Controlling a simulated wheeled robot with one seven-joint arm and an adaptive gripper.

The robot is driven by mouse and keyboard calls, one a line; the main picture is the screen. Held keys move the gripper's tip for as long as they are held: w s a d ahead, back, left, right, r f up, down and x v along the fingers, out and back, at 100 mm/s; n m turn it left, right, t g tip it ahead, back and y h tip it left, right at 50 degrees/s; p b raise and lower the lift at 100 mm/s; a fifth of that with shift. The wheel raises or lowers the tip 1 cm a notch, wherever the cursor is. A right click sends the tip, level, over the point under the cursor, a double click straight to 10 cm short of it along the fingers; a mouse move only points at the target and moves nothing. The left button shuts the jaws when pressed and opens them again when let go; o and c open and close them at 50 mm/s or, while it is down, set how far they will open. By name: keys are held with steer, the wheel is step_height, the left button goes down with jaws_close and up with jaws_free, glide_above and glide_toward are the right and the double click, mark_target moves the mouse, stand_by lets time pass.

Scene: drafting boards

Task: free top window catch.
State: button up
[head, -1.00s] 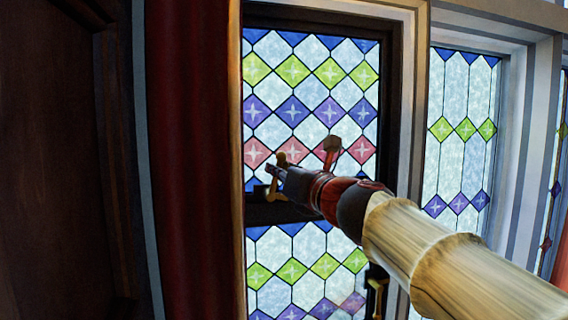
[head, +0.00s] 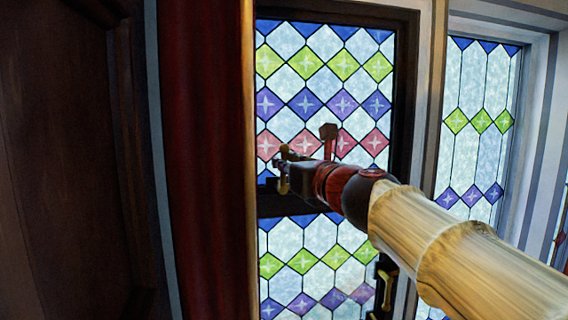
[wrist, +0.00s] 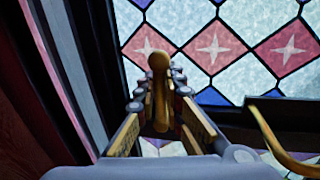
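The top window catch (head: 283,180) is a brass lever with a rounded knob, standing near the left side of the window's dark crossbar. In the wrist view the catch (wrist: 160,85) stands upright between the two fingers of my gripper (wrist: 162,95). The fingers are drawn in close on both sides of it, with little or no gap showing. In the head view my gripper (head: 288,163) reaches in from the right, and its dark fingers partly cover the catch. The foot of the catch is hidden in the wrist view.
The dark crossbar (head: 285,207) parts the upper stained glass (head: 325,80) from the lower pane (head: 300,240). A red curtain (head: 205,130) hangs close on the left. Another brass handle (head: 383,285) sits low right. A curved brass bar (wrist: 275,145) shows at right in the wrist view.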

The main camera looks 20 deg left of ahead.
steer(key=shift+o, duration=0.9)
steer(key=shift+f, duration=0.1)
steer(key=v, duration=1.2)
